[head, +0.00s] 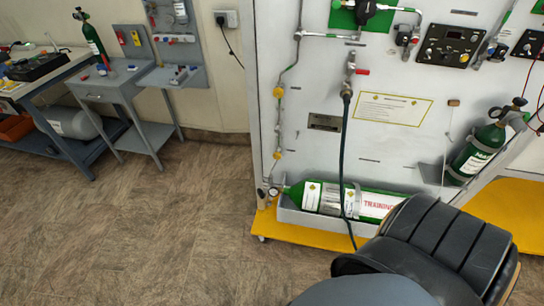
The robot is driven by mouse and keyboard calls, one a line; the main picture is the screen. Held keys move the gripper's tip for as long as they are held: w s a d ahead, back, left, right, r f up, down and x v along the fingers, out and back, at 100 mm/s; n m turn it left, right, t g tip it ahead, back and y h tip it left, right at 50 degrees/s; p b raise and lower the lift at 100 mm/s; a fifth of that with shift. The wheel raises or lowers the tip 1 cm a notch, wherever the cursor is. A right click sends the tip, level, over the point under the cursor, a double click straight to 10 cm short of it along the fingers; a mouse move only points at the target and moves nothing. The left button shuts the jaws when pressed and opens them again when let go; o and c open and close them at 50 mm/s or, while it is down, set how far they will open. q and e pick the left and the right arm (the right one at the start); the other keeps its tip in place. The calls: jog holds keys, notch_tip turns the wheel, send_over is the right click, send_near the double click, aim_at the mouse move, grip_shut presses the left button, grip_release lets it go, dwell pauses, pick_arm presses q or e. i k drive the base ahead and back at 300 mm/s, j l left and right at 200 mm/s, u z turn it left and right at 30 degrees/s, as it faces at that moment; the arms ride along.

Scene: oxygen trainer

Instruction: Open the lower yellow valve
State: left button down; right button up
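The lower yellow valve (278,154) is a small yellow fitting on the thin vertical pipe at the left edge of the white trainer panel (330,90). Another yellow valve (278,92) sits above it on the same pipe. The lower valve is too small to tell its handle position. The pipe runs down toward a small gauge (273,191) by the green cylinder (375,204). Neither of my grippers shows in the head view, and nothing is touching the valve.
A large dark ridged shape (440,245) fills the lower right and hides part of the panel's yellow base (300,231). A dark hose (343,150) hangs down the panel. A grey stand (115,88) is at the left. The floor (170,230) left of the panel is clear.

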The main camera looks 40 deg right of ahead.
aim_at(277, 155)
jog(key=i+j+u, duration=0.15)
jog(key=i+u, duration=0.15)
jog(key=i, duration=0.3)
jog(key=i+u, duration=0.25)
jog(key=i, duration=0.35)
jog(key=i+z, duration=0.25)
jog(key=z, duration=0.15)
jog(key=i+z, duration=0.25)
jog(key=z, duration=0.15)
jog(key=i+z, duration=0.25)
jog(key=z, duration=0.15)
jog(key=i+j+z, duration=0.2)
jog(key=z, duration=0.2)
jog(key=i+z, duration=0.15)
jog(key=z, duration=0.35)
jog(key=i+z, duration=0.15)
jog(key=z, duration=0.3)
jog(key=i+z, duration=0.15)
jog(key=z, duration=0.35)
jog(key=i+j+z, duration=0.1)
jog(key=z, duration=0.35)
jog(key=i+j+z, duration=0.1)
jog(key=j+z, duration=0.15)
jog(key=z, duration=0.25)
jog(key=j+z, duration=0.2)
jog(key=z, duration=0.25)
jog(key=i+j+z, duration=0.1)
jog(key=j+z, duration=0.15)
jog(key=z, duration=0.25)
